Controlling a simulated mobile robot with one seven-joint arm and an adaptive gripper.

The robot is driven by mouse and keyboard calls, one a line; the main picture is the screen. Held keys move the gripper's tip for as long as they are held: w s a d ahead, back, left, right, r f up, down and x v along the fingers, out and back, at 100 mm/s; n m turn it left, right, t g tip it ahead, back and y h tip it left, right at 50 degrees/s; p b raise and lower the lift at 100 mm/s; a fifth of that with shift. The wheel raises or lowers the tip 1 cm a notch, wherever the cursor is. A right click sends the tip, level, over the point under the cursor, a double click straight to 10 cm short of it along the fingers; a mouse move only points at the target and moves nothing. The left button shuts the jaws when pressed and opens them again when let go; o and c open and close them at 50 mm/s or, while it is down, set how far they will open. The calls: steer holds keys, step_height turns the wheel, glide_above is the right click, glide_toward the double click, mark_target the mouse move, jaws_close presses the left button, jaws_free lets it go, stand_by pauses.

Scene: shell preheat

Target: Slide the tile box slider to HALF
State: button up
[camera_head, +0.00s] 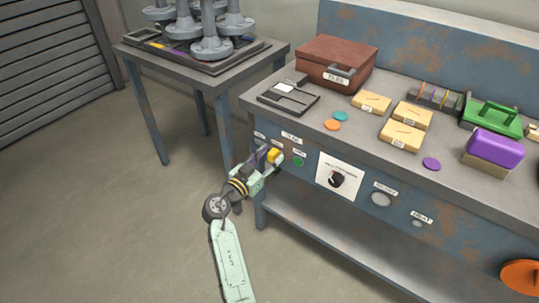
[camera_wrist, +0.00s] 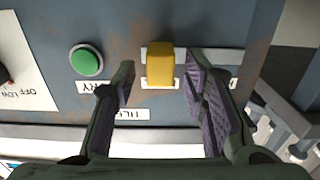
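The yellow slider knob (camera_head: 276,155) sits on the front panel of the workbench, near its left end. It shows close up in the wrist view (camera_wrist: 160,58), with pale label pieces beside it and a "TILE…" label (camera_wrist: 128,114) below. The other position labels are partly hidden by my fingers, so the setting cannot be read. My gripper (camera_wrist: 161,72) is open, with one purple-padded finger on each side of the knob and visible gaps between. In the head view, my gripper (camera_head: 265,163) is at the panel. The reddish-brown "TILES" box (camera_head: 335,62) stands on the bench top.
A green button (camera_wrist: 86,60) is left of the knob in the wrist view. A white dial plate (camera_head: 339,176) is further right on the panel in the head view. Yellow blocks, discs and a purple-topped block lie on the bench. A side table (camera_head: 190,68) stands left.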

steer(key=shift+w, duration=0.1)
steer(key=shift+c, duration=0.4)
jaws_close()
stand_by(0.5)
